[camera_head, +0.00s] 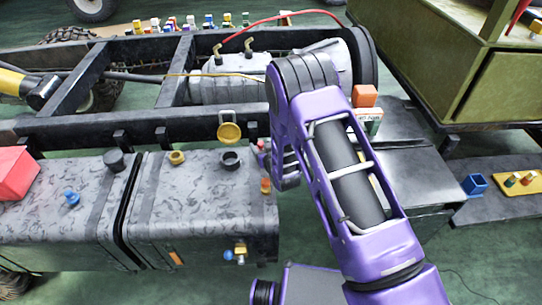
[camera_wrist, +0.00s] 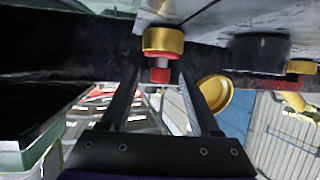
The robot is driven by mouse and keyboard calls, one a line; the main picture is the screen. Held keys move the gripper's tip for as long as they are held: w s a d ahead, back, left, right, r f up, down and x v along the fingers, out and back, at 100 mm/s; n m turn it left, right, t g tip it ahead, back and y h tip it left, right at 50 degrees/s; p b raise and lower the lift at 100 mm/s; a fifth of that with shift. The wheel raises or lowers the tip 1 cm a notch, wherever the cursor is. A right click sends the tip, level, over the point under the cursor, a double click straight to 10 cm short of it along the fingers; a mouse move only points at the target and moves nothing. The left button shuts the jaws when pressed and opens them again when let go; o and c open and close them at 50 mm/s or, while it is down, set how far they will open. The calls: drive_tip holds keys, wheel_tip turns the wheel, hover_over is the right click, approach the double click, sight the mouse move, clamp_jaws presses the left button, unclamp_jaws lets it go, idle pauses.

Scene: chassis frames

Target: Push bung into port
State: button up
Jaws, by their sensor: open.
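In the wrist view, a red bung (camera_wrist: 160,74) stands at a brass port collar (camera_wrist: 163,40), with its narrower knob pointing away from the tank. How deep it sits is unclear. A small orange-red and yellow fitting (camera_head: 265,185) near the tank's right end in the head view looks like the same pair. My gripper (camera_wrist: 160,80) is open, its two dark fingers on either side of the knob with gaps visible; I cannot tell any contact. In the head view my arm hides most of the gripper.
The dark mottled tank (camera_head: 200,195) carries a black filler neck (camera_head: 231,160), an open yellow cap (camera_head: 230,132) and another brass port (camera_head: 177,157). A blue valve (camera_head: 71,198) and red box (camera_head: 17,173) are further left. The truck frame rail (camera_head: 75,127) runs behind.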

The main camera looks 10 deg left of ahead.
drive_tip(key=p+v, duration=0.1)
drive_tip(key=v, duration=1.5)
drive_tip(key=shift+a, duration=0.1)
